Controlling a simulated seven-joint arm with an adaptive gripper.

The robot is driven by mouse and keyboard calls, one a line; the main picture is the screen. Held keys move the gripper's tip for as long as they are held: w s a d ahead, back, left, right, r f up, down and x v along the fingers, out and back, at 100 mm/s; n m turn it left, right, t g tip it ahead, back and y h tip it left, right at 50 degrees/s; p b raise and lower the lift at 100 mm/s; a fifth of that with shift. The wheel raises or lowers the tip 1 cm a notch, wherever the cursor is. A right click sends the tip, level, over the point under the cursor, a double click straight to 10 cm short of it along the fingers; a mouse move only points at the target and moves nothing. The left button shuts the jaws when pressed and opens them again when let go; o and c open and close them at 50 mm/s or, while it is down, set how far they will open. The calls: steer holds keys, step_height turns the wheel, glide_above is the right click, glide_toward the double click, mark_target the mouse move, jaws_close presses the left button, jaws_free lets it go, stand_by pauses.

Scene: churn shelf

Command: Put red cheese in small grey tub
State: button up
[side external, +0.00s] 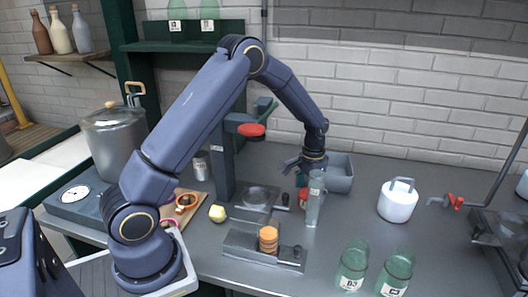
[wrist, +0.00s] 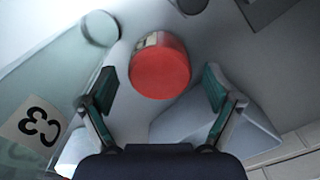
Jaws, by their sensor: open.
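The red cheese (side external: 302,200) is a small round piece on the counter, partly hidden by a tall clear bottle in the side view. In the wrist view the red cheese (wrist: 160,72) lies ahead of and between my fingertips. My gripper (side external: 302,180) points down just above the cheese. In the wrist view my gripper (wrist: 160,88) is open, with a green-padded finger on each side and nothing held. The small grey tub (side external: 342,181) stands right behind my gripper; its inside is mostly hidden.
The tall clear bottle (side external: 315,204) stands very close in front of my gripper; a glass marked C3 (wrist: 40,122) fills the wrist view's left. A metal stand (side external: 264,248) holds an orange round piece (side external: 268,240).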

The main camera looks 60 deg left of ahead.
step_height(320, 180, up, 9)
steer(key=shift+f, duration=0.1)
steer(key=shift+o, duration=0.5)
steer(key=shift+r, duration=0.55)
step_height(320, 180, up, 6)
step_height(320, 180, down, 17)
steer(key=shift+r, duration=0.1)
steer(key=shift+c, duration=0.2)
